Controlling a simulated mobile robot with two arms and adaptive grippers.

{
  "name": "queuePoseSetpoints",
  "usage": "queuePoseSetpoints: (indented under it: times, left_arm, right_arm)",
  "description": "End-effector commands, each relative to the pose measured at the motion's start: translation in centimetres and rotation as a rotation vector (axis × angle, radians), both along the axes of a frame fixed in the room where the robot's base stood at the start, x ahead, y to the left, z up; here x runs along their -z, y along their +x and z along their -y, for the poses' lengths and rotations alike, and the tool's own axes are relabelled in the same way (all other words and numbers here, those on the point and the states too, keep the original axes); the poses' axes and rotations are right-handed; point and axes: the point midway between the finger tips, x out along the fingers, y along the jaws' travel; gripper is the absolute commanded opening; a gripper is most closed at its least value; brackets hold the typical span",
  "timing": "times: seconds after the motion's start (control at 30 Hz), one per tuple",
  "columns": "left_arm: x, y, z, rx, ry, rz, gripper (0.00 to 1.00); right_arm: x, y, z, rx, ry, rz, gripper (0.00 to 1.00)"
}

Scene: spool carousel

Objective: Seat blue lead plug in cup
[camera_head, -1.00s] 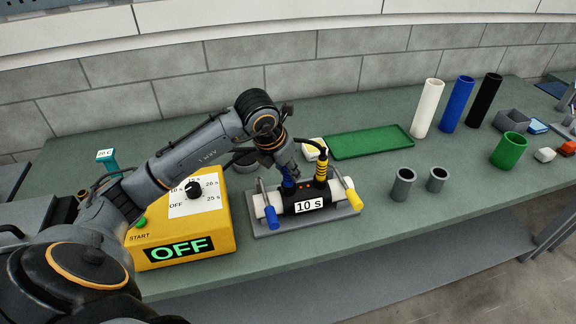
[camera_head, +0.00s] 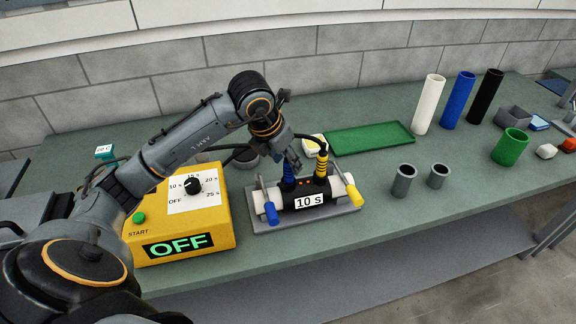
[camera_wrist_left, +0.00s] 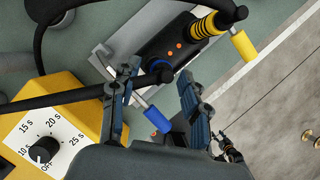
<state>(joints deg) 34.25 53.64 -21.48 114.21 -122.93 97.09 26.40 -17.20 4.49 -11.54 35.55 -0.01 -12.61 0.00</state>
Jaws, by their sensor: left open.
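The blue lead plug (camera_head: 288,180) stands upright at the left end of the black block (camera_head: 305,190) marked "10 s"; I cannot tell how deep it sits in its cup. My left gripper (camera_head: 290,163) is just above the plug in the head view. In the left wrist view its two fingers (camera_wrist_left: 157,97) are apart. The yellow-ringed lead plug (camera_head: 321,165) stands upright at the block's right end. My right gripper is not in view.
The yellow timer box (camera_head: 215,225) reads OFF, left of the block's grey base plate (camera_head: 350,207). A blue-handled clamp (camera_head: 271,212) and a yellow-handled clamp (camera_head: 354,196) flank the block. A green tray (camera_head: 370,139) lies behind; two grey cups (camera_head: 404,180) stand right.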

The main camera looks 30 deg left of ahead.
Motion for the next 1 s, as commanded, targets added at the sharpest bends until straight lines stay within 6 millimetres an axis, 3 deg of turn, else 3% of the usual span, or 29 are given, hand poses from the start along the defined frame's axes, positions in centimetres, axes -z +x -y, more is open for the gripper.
queuePoseSetpoints:
  times: [0.2, 0.43, 1.0]
  left_arm:
    - [-4.6, -1.8, -0.3, -0.001, 0.002, 0.007, 0.46]
    - [-7.8, -3.2, -0.4, -0.001, 0.001, 0.003, 0.46]
    - [-8.6, -3.6, -0.4, 0.001, 0.0, 0.0, 0.46]
  right_arm:
    - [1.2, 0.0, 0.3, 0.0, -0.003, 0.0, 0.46]
    - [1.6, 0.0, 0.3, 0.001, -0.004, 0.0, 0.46]
    - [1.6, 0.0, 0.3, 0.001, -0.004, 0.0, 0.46]
